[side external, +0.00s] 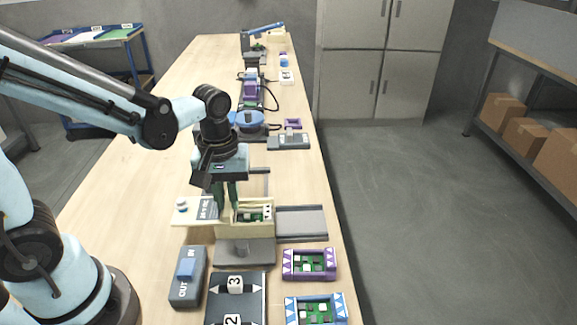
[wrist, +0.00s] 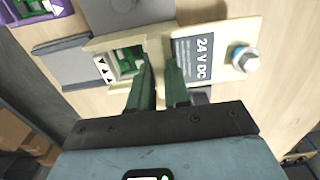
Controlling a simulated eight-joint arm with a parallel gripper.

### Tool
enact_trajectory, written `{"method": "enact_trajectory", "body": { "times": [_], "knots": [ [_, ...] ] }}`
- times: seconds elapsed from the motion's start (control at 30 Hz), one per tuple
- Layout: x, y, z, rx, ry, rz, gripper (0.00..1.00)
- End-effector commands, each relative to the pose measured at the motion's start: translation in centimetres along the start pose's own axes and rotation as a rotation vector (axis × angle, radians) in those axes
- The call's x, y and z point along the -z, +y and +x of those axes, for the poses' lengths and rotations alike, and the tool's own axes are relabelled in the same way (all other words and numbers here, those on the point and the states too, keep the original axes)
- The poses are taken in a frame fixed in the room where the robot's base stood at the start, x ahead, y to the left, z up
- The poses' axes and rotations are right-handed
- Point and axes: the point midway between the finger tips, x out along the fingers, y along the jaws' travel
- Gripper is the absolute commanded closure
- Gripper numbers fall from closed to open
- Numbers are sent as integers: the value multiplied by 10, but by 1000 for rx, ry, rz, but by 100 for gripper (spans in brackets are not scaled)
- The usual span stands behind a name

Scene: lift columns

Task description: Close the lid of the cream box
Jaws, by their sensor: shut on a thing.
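The cream box (side external: 246,230) sits on a grey block, with a green circuit board and small white parts inside. It also shows in the wrist view (wrist: 98,45). My gripper (side external: 227,203) points down at the seam between box and lid. In the wrist view its green fingers (wrist: 160,72) straddle a cream edge there, shut on it. Whether that edge is wall or lid I cannot tell.
A grey tray (side external: 302,222) adjoins the box on the right. Purple (side external: 309,264) and blue (side external: 316,309) part trays, a grey IN/OUT switch box (side external: 188,277) and a black numbered panel (side external: 236,300) stand in front. The table left of the lid is clear.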

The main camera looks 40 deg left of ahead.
Motion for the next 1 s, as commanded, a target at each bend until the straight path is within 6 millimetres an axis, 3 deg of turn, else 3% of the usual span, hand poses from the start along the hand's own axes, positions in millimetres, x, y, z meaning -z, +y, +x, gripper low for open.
{"method": "enact_trajectory", "body": {
  "times": [1.0],
  "knots": [
    [0,56,0,-1,0,1,100]
  ]
}}
